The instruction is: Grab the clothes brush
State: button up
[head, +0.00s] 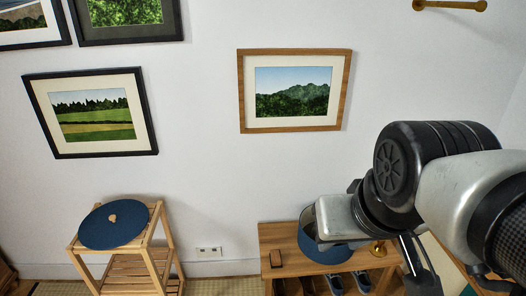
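My gripper (418,265) seems to be the dark part hanging below my arm at the right, over the right part of the bench. It is apart from the small oblong, to its right. My arm covers much of the bench's right side, and I cannot make out both fingertips.
A blue round box (310,243) stands on the wooden bench (275,236), partly behind my arm. A brass object (377,248) is beside it, with shoes (335,284) below. A wooden stool (155,225) at left holds a blue disc (112,225). Framed pictures hang behind.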

aim_at(275, 260)
jog(key=k+z, duration=0.2)
jog(key=z, duration=1.35)
jog(key=j+z, duration=0.3)
jog(key=j, duration=0.15)
jog(key=j+z, duration=0.3)
jog(key=k+j, duration=0.1)
jog(key=j, duration=0.8)
jog(key=k+j, duration=0.15)
jog(key=j, duration=0.8)
jog(key=k, duration=0.05)
